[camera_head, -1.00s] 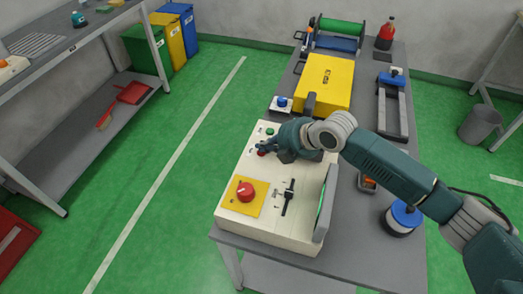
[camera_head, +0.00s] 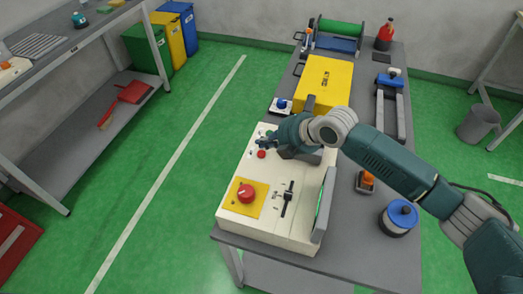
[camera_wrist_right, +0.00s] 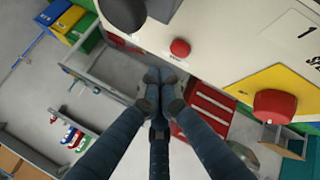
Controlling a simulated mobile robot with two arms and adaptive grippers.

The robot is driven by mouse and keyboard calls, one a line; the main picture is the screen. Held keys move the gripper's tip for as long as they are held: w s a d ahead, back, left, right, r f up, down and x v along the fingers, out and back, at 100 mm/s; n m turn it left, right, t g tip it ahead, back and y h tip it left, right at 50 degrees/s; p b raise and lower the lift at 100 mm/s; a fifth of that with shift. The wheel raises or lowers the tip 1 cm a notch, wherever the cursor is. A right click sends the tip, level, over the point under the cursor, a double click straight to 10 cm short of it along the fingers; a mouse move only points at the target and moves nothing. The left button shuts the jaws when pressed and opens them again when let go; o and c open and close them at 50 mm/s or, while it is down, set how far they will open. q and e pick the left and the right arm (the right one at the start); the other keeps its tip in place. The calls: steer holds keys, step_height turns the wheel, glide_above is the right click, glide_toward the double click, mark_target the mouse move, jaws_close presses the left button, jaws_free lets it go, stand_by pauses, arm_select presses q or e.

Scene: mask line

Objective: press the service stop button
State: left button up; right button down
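A cream control box (camera_head: 235,218) stands at the near end of the grey table. On its sloped face are a small red button (camera_head: 261,154) and a larger red knob (camera_head: 246,194) on a yellow plate. No label tells which is the service stop. In the right wrist view the small red button (camera_wrist_right: 180,48) and the larger red knob (camera_wrist_right: 274,105) both show. My left gripper is not in view.
A black lever (camera_head: 288,198) sits right of the yellow plate, and an open grey door (camera_head: 325,205) stands at the box's right side. A yellow case (camera_head: 325,83) lies behind the box. A blue-topped spool (camera_head: 399,217) stands to its right.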

mark_target(264, 154)
steer(key=shift+r+p, duration=1.2)
steer(key=shift+r, duration=0.65)
steer(key=shift+f, duration=0.1)
